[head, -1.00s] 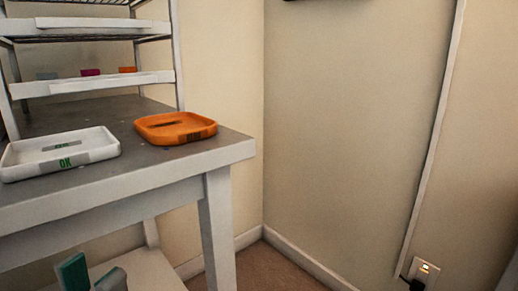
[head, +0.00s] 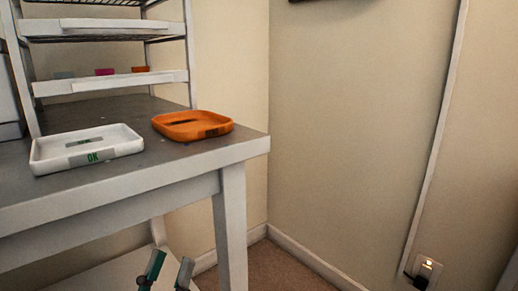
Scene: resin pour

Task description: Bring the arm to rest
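My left gripper (head: 169,267) shows at the bottom edge of the head view, low in front of the table's lower shelf. Its two fingertips, one with a teal face, point up and stand apart with nothing between them. The rest of that arm is below the picture. My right gripper is not in view.
The grey-topped table (head: 245,150) holds a white tray marked OK (head: 45,165) and an orange tray (head: 222,126), both seemingly empty. A wire rack (head: 189,60) behind has small coloured pieces on a shelf. Floor (head: 285,270) is clear right of the table leg; a plugged outlet (head: 428,268) is on the wall.

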